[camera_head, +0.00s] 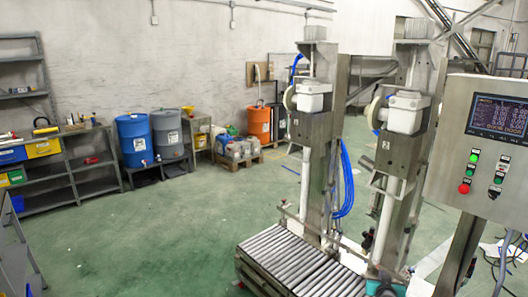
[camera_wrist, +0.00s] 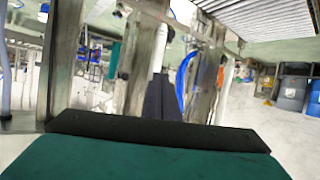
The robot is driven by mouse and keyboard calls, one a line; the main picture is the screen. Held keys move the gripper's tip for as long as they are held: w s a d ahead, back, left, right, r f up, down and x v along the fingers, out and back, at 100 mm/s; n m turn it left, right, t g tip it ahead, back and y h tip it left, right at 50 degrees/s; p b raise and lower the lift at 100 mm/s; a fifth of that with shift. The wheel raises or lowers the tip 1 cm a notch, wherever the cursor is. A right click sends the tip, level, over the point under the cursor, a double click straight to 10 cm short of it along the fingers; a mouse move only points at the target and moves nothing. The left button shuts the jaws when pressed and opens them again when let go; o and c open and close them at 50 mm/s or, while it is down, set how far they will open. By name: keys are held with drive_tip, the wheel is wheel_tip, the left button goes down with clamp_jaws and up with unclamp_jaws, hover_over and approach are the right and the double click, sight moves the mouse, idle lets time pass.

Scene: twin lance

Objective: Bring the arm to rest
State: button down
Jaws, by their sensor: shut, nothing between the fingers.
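My gripper (camera_wrist: 161,80) shows in the wrist view as dark fingers closed together beyond a black plate and a teal housing. It is empty and touches nothing that I can see. In the wrist view the scene is turned over, with the roller conveyor (camera_wrist: 260,18) at the top right. In the head view my gripper cannot be made out clearly; small teal and dark parts at the bottom edge may belong to my arm.
Two steel filling columns (camera_head: 318,130) (camera_head: 398,150) stand over the roller conveyor (camera_head: 285,262). A control panel (camera_head: 485,140) is close at the right. Blue (camera_head: 134,140), grey (camera_head: 168,135) and orange (camera_head: 259,124) drums stand along the wall. The green floor (camera_head: 170,230) at left centre is clear.

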drive_tip(key=s+a+f+n+g+y, duration=0.2)
drive_tip(key=a+f+n+y, duration=0.15)
drive_tip(key=a+f, duration=1.15)
drive_tip(key=s+a+f+n+g+y, duration=0.1)
drive_tip(key=s+a+f+g+y, duration=0.1)
drive_tip(key=s+a+f, duration=0.45)
drive_tip(key=s+a+f+n+g+y, duration=0.1)
drive_tip(key=s+a+f+g, duration=0.2)
drive_tip(key=a, duration=0.7)
drive_tip(key=s+a+f+g, duration=0.3)
drive_tip(key=s+a+f, duration=0.2)
drive_tip(key=s, duration=0.6)
drive_tip(key=s+g, duration=0.8)
drive_tip(key=s, duration=1.3)
drive_tip(key=shift+d+r+m, duration=0.15)
drive_tip(key=shift+r+m, duration=0.05)
drive_tip(key=shift+m, duration=0.15)
drive_tip(key=shift+d, duration=0.1)
